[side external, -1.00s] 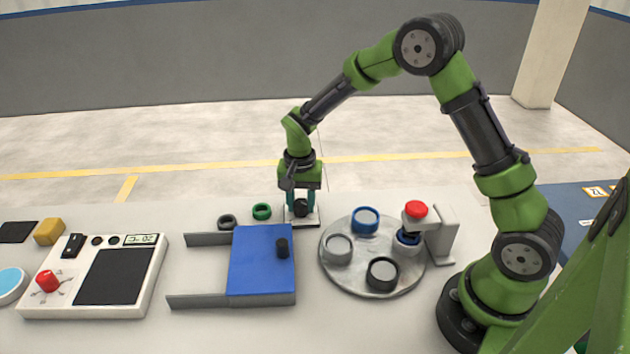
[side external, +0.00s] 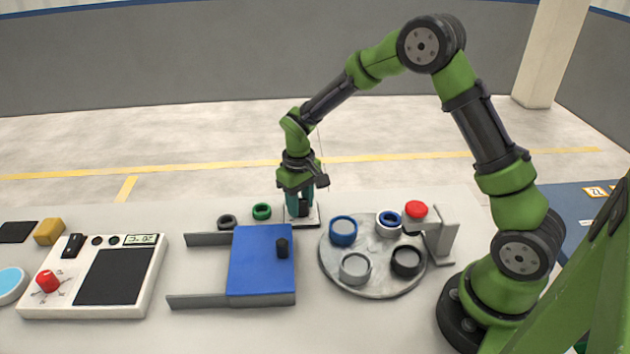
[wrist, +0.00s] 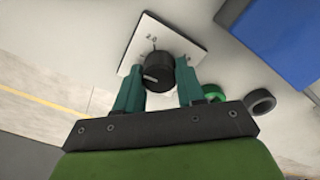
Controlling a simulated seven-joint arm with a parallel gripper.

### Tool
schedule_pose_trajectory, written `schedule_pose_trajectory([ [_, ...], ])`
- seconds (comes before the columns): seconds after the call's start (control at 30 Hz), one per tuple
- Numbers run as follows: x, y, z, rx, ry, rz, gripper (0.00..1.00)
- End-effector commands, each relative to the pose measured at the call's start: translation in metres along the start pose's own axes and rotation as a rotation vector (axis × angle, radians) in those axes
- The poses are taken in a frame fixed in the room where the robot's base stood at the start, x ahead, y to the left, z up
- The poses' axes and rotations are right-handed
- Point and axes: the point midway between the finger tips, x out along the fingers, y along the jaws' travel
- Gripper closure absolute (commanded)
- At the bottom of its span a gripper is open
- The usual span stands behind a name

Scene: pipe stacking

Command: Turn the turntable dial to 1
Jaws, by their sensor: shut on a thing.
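The black dial knob (wrist: 159,72) sits on a white square plate (wrist: 190,48) in the wrist view. Small marks on the plate are too small to read surely. My gripper (side external: 302,208) is down at the dial, its teal fingers (wrist: 130,88) on both sides of the knob and shut on it. In the side view the fingers largely hide the knob. The grey round turntable (side external: 335,273) carries a blue ring (side external: 343,232), a light grey ring (side external: 355,268), a black ring (side external: 406,262) and a white-and-blue ring (side external: 388,223).
A post with a red button (side external: 416,209) stands at the turntable's right edge. A blue sliding plate (side external: 260,262) with a black knob lies left of the turntable. Green (side external: 262,211) and dark (side external: 227,221) rings lie left of the dial. A control box (side external: 95,277) stands farther left.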

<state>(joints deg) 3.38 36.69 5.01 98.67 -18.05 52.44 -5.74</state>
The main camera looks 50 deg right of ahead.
Motion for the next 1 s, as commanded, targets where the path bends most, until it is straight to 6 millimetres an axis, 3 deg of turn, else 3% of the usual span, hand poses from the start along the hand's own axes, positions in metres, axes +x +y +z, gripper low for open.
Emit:
schedule_pose_trajectory([
  [0.5,-0.0016,-0.0008,-0.0032,-0.460,0.011,0.003,0.92],
  [1.0,-0.0018,-0.0020,-0.0034,-0.673,0.013,0.004,0.92],
])
